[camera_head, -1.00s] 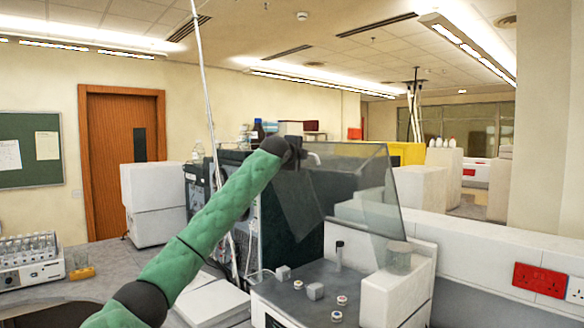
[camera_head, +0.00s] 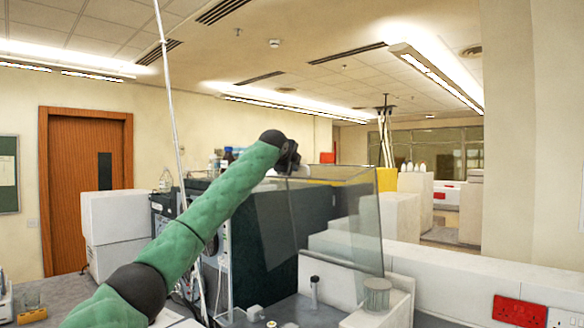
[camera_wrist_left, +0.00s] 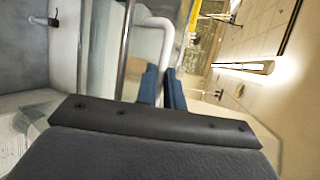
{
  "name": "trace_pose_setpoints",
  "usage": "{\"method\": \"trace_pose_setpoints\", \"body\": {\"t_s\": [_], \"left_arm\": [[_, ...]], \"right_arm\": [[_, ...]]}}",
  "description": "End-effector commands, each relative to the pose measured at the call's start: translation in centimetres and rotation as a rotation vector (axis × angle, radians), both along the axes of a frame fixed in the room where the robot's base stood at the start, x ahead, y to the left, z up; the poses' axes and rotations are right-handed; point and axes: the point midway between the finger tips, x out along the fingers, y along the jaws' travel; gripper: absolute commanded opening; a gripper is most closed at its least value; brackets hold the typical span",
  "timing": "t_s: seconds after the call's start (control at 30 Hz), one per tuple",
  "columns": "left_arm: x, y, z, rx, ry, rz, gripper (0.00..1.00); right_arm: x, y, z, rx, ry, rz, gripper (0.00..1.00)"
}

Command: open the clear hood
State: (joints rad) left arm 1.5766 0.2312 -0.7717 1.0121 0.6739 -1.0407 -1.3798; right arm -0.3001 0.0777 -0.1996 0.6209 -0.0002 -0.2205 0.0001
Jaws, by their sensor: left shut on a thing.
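The clear hood (camera_head: 345,225) is a smoky transparent cover standing over the grey deck of a bench instrument, right of centre in the head view. My left gripper (camera_head: 292,168) is at the hood's upper left edge. In the left wrist view, the blue fingers of my left gripper (camera_wrist_left: 163,88) are closed around a pale bar-like handle (camera_wrist_left: 164,48). Whether the hood's lower edge touches the deck is hard to tell. My right gripper is not in view.
A dark instrument (camera_head: 280,235) stands behind the hood. A small grey cylinder (camera_head: 377,294) sits on a white block at the hood's lower right. White boxes (camera_head: 113,225) stand at left. A thin pale pole (camera_head: 170,95) rises behind my arm. Above the hood is free room.

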Motion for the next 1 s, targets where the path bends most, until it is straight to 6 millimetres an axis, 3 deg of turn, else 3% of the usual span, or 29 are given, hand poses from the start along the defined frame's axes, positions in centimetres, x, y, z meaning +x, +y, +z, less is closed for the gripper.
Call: {"method": "trace_pose_setpoints", "body": {"t_s": [0.17,0.2,0.3,0.67,1.0], "left_arm": [[0.0,0.0,-0.1,-0.001,0.000,0.000,0.00],[0.0,0.0,-0.1,-0.001,0.000,0.000,0.12],[0.0,0.0,-0.1,-0.001,0.000,0.000,0.31],[-0.3,0.1,-0.1,-0.001,-0.002,0.000,0.32],[-4.2,1.1,0.9,0.000,-0.002,-0.001,0.32]], "right_arm": [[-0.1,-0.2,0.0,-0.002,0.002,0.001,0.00],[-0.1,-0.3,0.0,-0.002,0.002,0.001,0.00],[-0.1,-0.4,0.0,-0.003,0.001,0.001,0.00],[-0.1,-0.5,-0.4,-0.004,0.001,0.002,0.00],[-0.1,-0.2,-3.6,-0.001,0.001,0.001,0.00]]}}
